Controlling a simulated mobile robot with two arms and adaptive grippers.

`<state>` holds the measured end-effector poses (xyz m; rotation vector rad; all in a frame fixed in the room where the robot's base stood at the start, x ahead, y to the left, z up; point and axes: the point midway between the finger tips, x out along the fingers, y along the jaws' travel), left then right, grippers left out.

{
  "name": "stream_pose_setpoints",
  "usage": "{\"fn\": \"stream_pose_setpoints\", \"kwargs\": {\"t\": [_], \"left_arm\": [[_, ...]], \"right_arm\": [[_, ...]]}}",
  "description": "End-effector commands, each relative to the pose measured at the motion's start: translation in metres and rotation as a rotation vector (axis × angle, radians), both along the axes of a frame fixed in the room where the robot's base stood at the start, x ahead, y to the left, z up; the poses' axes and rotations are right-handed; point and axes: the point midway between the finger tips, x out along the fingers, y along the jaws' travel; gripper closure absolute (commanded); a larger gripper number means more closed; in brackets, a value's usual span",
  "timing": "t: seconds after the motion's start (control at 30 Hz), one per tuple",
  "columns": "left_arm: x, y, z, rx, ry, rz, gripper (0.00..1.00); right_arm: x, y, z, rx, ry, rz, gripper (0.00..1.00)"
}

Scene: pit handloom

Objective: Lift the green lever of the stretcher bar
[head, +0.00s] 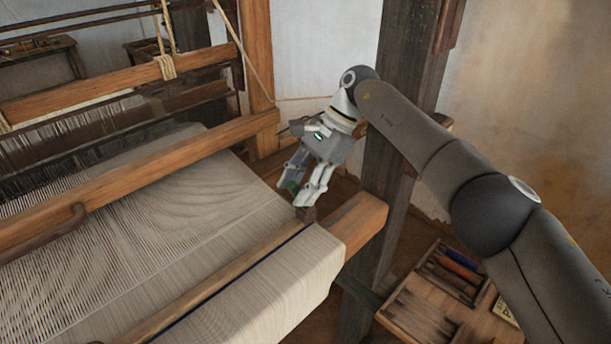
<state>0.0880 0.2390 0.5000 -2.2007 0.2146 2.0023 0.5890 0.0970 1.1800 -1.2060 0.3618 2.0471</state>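The stretcher bar (215,282) is a long wooden strip lying across the cloth (190,210) near its front fold. A small brown block (307,214) stands at its right end. My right gripper (301,194) points down over this end, at the right edge of the cloth. The rest of any lever is hidden behind the fingers. I cannot tell whether the fingers are shut on something. My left gripper is out of view.
A wooden loom beam (364,222) ends just right of the gripper. A dark post (386,190) stands behind my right arm. A wooden tray with colored sticks (455,270) lies at lower right. A crossbeam (150,172) spans the cloth at left.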

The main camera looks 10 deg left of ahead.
Motion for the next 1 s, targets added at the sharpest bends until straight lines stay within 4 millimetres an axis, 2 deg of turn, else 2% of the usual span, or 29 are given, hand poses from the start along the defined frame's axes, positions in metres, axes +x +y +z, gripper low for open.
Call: {"fn": "stream_pose_setpoints", "kwargs": {"t": [0.3, 0.67, 1.0], "left_arm": [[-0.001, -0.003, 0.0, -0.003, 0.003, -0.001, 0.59], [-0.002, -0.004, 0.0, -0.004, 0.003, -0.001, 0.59], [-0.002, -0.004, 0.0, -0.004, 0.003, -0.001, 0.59]], "right_arm": [[0.015, -0.021, 0.041, 0.0, -0.003, -0.003, 0.61], [0.02, -0.03, 0.057, 0.001, -0.002, -0.001, 0.61], [0.02, -0.031, 0.059, 0.0, -0.001, -0.001, 0.61]]}}
